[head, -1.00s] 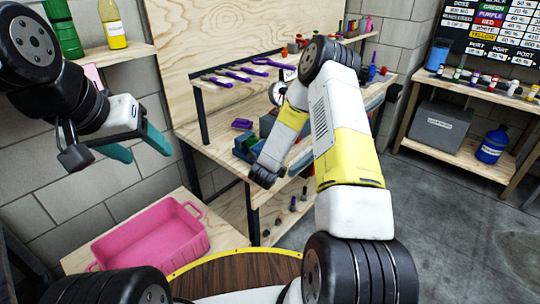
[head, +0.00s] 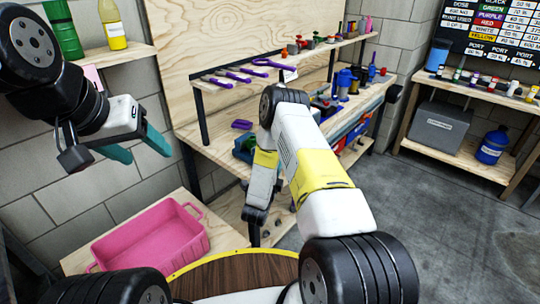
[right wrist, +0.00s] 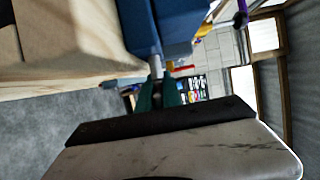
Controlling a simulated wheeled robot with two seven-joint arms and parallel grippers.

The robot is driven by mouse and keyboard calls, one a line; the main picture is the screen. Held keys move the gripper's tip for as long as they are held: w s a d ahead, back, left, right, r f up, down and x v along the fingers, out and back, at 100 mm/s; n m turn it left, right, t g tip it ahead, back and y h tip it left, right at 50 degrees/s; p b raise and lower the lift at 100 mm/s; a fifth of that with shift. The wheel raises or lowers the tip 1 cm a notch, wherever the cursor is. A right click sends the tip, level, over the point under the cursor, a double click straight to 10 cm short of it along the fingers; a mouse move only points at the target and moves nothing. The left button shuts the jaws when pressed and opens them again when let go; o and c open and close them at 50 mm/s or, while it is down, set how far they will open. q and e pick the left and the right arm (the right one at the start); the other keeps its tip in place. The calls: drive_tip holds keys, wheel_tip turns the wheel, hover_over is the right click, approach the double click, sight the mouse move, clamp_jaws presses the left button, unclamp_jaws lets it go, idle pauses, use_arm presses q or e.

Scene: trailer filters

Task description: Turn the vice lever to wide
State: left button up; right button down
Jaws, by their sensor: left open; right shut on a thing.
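The blue vice (head: 243,148) is on the workbench, mostly hidden behind my right arm in the head view. In the right wrist view the blue vice body (right wrist: 158,22) fills the top, with a short pale metal vice lever (right wrist: 155,66) below it. My right gripper (right wrist: 158,90) has its teal fingers close together, shut on the lever. My left gripper (head: 140,148) is open and empty at the left, above the pink bin and away from the vice. The lever's setting cannot be read.
The pink bin (head: 150,238) stands on a low wooden surface at left. Purple tools (head: 238,75) lie on the bench's upper shelf, with blue and red items (head: 345,82) at right. A second bench with a grey box (head: 440,128) is far right. Grey floor is open between.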

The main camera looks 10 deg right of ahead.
drive_tip(key=shift+d, duration=0.1)
idle(0.3)
drive_tip(key=c, duration=1.5)
unclamp_jaws()
drive_tip(key=v, duration=0.7)
drive_tip(key=shift+s+a, duration=0.25)
drive_tip(key=shift+s, duration=0.1)
